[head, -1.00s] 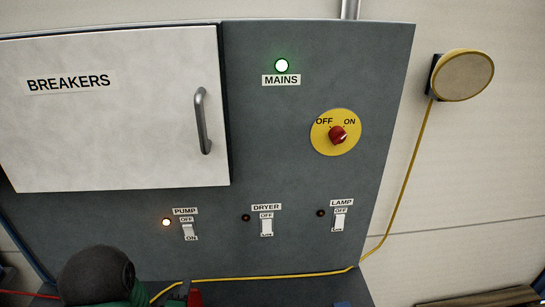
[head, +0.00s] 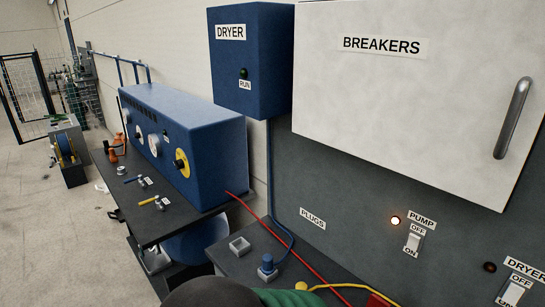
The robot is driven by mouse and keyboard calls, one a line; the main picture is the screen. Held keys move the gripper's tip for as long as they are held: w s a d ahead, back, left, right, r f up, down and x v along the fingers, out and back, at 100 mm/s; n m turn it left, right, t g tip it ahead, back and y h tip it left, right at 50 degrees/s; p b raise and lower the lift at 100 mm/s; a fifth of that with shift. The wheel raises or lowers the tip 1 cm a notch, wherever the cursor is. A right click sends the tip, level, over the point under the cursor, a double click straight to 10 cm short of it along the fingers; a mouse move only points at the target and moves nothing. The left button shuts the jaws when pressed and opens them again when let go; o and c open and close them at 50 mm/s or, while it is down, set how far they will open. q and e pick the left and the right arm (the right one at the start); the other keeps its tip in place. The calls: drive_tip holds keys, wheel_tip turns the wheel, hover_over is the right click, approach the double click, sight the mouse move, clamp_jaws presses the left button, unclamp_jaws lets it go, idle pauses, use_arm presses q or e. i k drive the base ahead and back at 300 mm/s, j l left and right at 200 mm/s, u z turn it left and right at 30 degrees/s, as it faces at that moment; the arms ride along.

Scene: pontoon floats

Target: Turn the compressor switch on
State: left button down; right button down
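No switch labelled for a compressor shows in the head view. A grey panel (head: 345,190) carries a PUMP switch (head: 413,242) with a lit orange lamp (head: 395,220) beside it. A DRYER switch (head: 514,294), partly cut off at the lower right, has a dark lamp (head: 490,267). A white BREAKERS door (head: 400,100) with a metal handle (head: 513,117) appears shut, hiding whatever is behind it. A blue console (head: 185,145) further left has a yellow-backed knob (head: 181,163) and other dials too small to read. Neither gripper can be made out.
A blue DRYER box (head: 248,60) hangs left of the door. Below, a dark shelf under a PLUGS label (head: 312,218) holds a blue plug (head: 267,264), an empty grey socket (head: 239,246) and cables. A dark bench (head: 150,214) bears small items. Open floor (head: 40,220) lies left.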

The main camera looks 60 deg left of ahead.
sight(179, 164)
drive_tip(key=u, duration=2.55)
